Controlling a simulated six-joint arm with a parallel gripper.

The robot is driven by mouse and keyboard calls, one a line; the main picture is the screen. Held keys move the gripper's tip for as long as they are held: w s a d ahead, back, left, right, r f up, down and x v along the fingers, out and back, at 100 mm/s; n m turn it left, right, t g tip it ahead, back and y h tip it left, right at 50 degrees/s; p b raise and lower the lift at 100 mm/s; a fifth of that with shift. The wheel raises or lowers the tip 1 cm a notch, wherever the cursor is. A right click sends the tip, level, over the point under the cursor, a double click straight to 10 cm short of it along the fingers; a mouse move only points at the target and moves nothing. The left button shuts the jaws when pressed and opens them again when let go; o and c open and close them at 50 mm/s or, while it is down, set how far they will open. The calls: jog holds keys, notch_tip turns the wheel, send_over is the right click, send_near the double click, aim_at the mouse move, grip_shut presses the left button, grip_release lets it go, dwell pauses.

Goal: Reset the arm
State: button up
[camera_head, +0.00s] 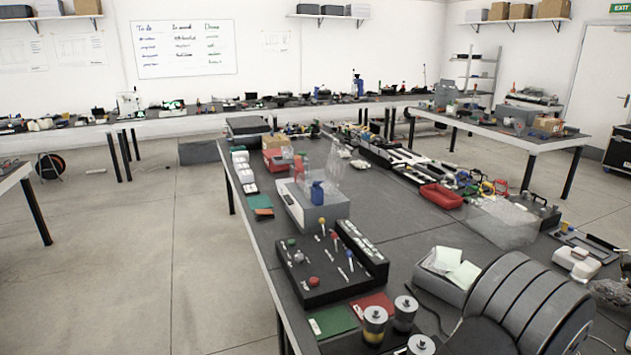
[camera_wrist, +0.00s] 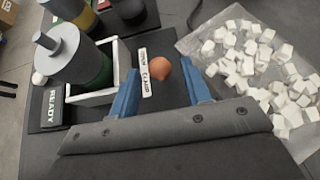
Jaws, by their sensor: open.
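My gripper (camera_wrist: 162,70) shows in the wrist view with its two blue fingers spread wide apart. Nothing is clamped between them. An orange-brown rounded knob (camera_wrist: 161,69) shows in the gap between the fingertips, beside a white printed label (camera_wrist: 145,72) on the dark surface. I cannot tell how far below the fingers the knob is. I cannot make out my gripper in the head view.
In the wrist view, a grey-and-green cylinder (camera_wrist: 75,58) stands in a white square holder (camera_wrist: 92,97) beside a "READY" plate (camera_wrist: 52,108). White cubes (camera_wrist: 240,50) lie on a clear sheet at right. In the head view, a large grey ribbed shape (camera_head: 520,305) fills the lower right.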

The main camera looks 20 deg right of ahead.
jog(key=x, duration=0.3)
jog(key=shift+w+r, duration=0.1)
jog(key=shift+r, duration=0.1)
jog(key=shift+w+r+g, duration=0.15)
jog(key=shift+g, duration=0.45)
jog(key=shift+w+r+g, duration=0.1)
jog(key=shift+w+g, duration=0.45)
jog(key=shift+g, duration=0.5)
jog(key=shift+w+r+g, duration=0.1)
jog(key=shift+w+g, duration=0.45)
jog(key=shift+g, duration=0.5)
jog(key=shift+w+f+g, duration=0.1)
jog(key=shift+w+g, duration=0.65)
jog(key=shift+g, duration=0.65)
jog(key=shift+w+f+g, duration=0.15)
jog(key=shift+w+g, duration=0.25)
jog(key=shift+g, duration=0.35)
jog(key=shift+w+f+g, duration=0.2)
jog(key=shift+w+g, duration=0.2)
jog(key=shift+g, duration=0.35)
jog(key=shift+r, duration=1.35)
